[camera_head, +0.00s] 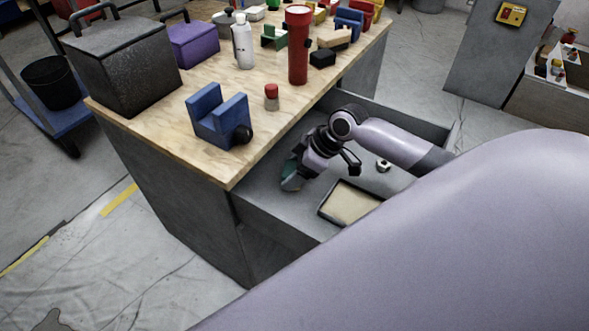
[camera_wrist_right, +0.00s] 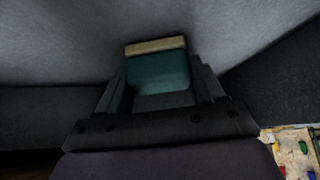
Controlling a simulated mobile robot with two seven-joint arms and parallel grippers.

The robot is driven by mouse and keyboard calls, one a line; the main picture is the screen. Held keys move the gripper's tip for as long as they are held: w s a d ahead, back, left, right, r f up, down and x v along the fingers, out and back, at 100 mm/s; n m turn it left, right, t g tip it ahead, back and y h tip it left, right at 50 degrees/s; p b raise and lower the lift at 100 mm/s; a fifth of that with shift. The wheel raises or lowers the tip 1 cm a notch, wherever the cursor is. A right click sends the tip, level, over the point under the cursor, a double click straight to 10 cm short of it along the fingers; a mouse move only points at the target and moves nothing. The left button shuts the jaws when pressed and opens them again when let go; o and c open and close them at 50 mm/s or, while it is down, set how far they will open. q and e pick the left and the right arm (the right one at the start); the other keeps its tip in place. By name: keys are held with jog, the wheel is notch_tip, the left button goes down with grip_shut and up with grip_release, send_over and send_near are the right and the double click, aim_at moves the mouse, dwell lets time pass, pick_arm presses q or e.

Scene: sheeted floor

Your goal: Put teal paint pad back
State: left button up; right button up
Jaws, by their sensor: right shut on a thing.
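The teal paint pad (camera_wrist_right: 158,74) is between the fingers of my right gripper (camera_wrist_right: 160,95) in the right wrist view, with a pale beige strip along its far edge. In the head view the right gripper (camera_head: 294,178) reaches down into the open grey drawer (camera_head: 276,211), shut on the teal pad (camera_head: 289,168). The pad is at the drawer's left part, close to the workbench; whether it touches the drawer floor I cannot tell. My left gripper is not in view.
A framed beige pad or tray (camera_head: 351,204) and a small round metal item (camera_head: 383,165) lie in the drawer. The wooden workbench top (camera_head: 180,122) carries a blue block (camera_head: 219,116), a red-topped bottle (camera_head: 271,97), a red cylinder (camera_head: 298,46) and a dark box (camera_head: 124,65).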

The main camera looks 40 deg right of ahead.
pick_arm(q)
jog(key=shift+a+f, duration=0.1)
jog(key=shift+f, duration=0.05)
pick_arm(e)
jog(key=o, duration=0.9)
jog(key=shift+o, duration=0.2)
pick_arm(q)
jog(key=p, duration=0.1)
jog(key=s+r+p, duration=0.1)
jog(key=p, duration=0.1)
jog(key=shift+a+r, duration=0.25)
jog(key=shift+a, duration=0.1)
pick_arm(e)
jog(key=v, duration=1.2)
